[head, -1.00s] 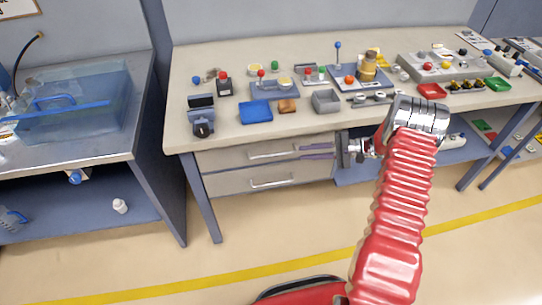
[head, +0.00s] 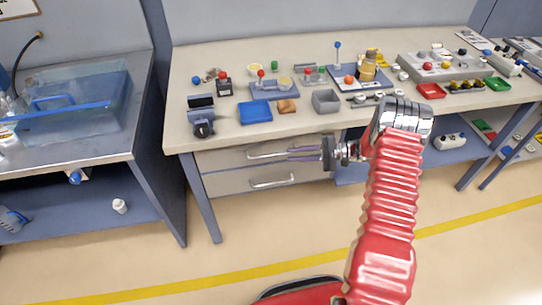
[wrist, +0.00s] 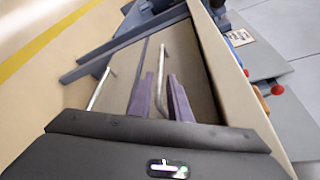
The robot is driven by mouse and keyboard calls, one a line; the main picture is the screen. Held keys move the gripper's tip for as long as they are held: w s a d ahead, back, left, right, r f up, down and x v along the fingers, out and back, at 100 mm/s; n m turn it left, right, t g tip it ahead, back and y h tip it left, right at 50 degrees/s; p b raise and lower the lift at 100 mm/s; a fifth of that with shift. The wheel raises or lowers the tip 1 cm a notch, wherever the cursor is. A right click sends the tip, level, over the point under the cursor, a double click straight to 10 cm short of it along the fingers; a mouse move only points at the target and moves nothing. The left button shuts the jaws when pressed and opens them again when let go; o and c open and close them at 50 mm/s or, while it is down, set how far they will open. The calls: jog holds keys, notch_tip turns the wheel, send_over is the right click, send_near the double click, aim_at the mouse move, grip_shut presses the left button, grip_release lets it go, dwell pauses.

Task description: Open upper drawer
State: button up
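The upper drawer (head: 222,158) sits under the workbench top and looks closed, with a silver bar handle (head: 266,154). My gripper (head: 290,153) is at the right end of this handle in the head view, its purple fingers pointing left. In the wrist view the two fingers (wrist: 160,92) are apart, and the upper handle (wrist: 162,65) runs between them in the picture. I cannot tell whether they touch it. The lower drawer (head: 222,183) also looks closed; its handle (head: 272,181) shows in the wrist view left of the fingers (wrist: 100,88).
The workbench top (head: 225,135) carries a blue tray (head: 255,112), a grey bin (head: 326,101) and several controls. A bench leg (head: 202,200) stands left of the drawers. The floor (head: 270,230) in front of the drawers is clear.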

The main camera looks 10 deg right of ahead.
aim_at(273, 155)
jog(key=x, duration=0.9)
jog(key=shift+c, duration=0.3)
grip_shut()
jog(key=shift+f, duration=0.1)
